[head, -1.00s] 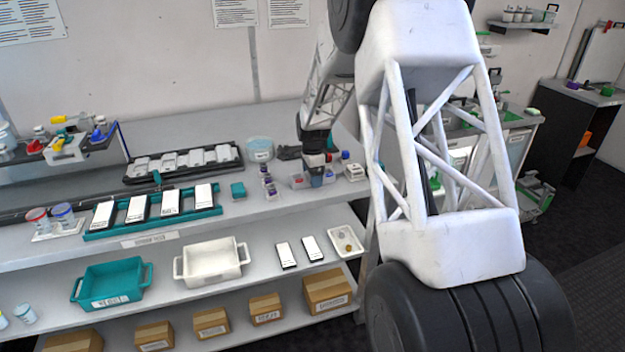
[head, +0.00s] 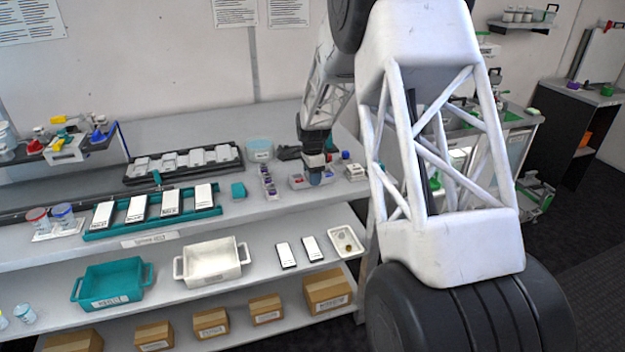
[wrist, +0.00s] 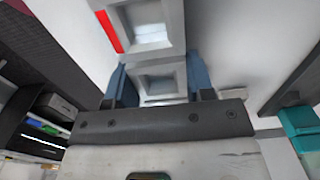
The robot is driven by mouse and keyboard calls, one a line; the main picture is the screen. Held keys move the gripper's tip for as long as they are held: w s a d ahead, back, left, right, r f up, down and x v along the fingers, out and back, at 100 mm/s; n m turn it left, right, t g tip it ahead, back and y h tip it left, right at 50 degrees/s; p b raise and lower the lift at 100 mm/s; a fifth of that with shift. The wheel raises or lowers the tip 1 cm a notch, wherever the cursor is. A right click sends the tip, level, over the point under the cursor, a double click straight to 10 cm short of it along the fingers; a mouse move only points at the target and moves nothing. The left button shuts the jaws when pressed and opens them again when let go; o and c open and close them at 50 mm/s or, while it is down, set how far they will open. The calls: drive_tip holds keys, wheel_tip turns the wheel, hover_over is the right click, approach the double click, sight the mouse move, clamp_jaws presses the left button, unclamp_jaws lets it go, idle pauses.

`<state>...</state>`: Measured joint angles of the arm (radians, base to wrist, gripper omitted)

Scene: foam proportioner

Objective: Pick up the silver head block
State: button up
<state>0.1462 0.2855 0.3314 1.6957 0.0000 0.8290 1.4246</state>
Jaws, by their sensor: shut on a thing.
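In the wrist view, a silver-grey block (wrist: 158,84) with square recessed openings sits between the two blue fingers of my gripper (wrist: 158,80). I take it to be the silver head block. The fingers press on its left and right sides. In the head view my gripper (head: 315,177) points down at the right part of the bench, over a pale tray (head: 297,183). The block is too small and covered to make out there.
A small multi-coloured rack (head: 267,182) and a stack of pale pieces (head: 355,172) stand close on either side. A black tray (head: 130,176) and a teal tray (head: 95,236) lie further left.

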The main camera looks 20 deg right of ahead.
drive_tip(key=shift+r, duration=0.15)
drive_tip(key=shift+r, duration=1.45)
drive_tip(key=shift+s+r, duration=0.2)
drive_tip(key=shift+s, duration=0.1)
drive_tip(key=s+a+r, duration=0.1)
drive_tip(key=s+a, duration=0.1)
drive_tip(key=s, duration=1.3)
drive_tip(key=shift+a+r, duration=0.15)
drive_tip(key=shift+r, duration=0.05)
drive_tip(key=shift+s, duration=0.1)
drive_tip(key=w+d, duration=0.1)
drive_tip(key=w, duration=0.5)
drive_tip(key=w+r, duration=0.1)
drive_tip(key=w, duration=0.5)
drive_tip(key=w+d+r, duration=0.1)
drive_tip(key=w, duration=0.5)
drive_tip(key=shift+d+r, duration=0.25)
drive_tip(key=shift+d, duration=0.1)
drive_tip(key=w, duration=0.5)
drive_tip(key=w+d, duration=0.1)
drive_tip(key=w, duration=0.5)
drive_tip(key=w+d, duration=0.1)
drive_tip(key=w, duration=0.4)
drive_tip(key=shift+w+d+f, duration=0.15)
drive_tip(key=shift+w+d, duration=0.05)
drive_tip(key=shift+w, duration=0.15)
drive_tip(key=shift+w+d+f, duration=0.1)
drive_tip(key=shift+w, duration=0.7)
